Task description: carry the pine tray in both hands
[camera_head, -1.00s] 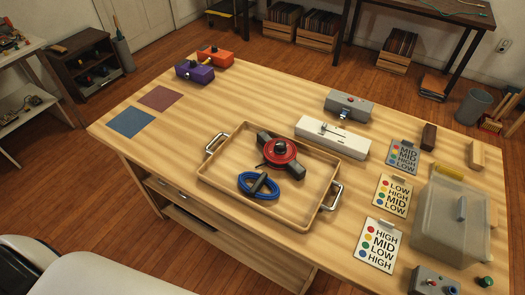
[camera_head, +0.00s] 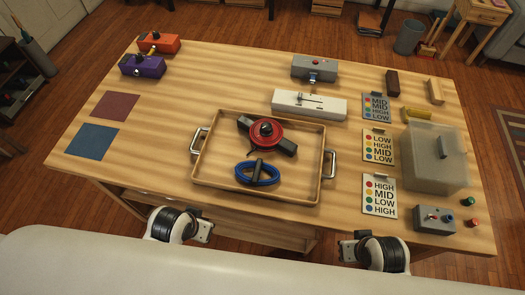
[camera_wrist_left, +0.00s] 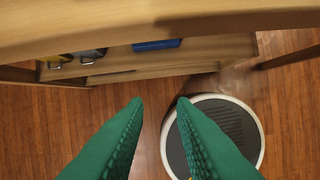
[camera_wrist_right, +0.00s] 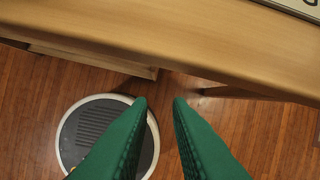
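The pine tray (camera_head: 302,177) lies flat on the wooden table, with a metal handle on its left side (camera_head: 197,142) and another on its right side (camera_head: 329,163). In it are a red round device with dark grey arms (camera_head: 266,132) and a coiled blue cable (camera_head: 257,173). My left gripper (camera_wrist_left: 160,103) is open and empty in the left wrist view, over the floor at the table's front edge. My right gripper (camera_wrist_right: 160,103) is open and empty in its wrist view, also short of the front edge. Both are apart from the tray; the head view hides their green fingers.
The tabletop (camera_head: 160,165) is clear left of the tray. A white device (camera_head: 309,104) stands close behind it. Label cards (camera_head: 379,195), a translucent bin (camera_head: 433,160) and a grey button box (camera_head: 432,220) are on the right. Blue (camera_head: 93,140) and maroon mats lie left.

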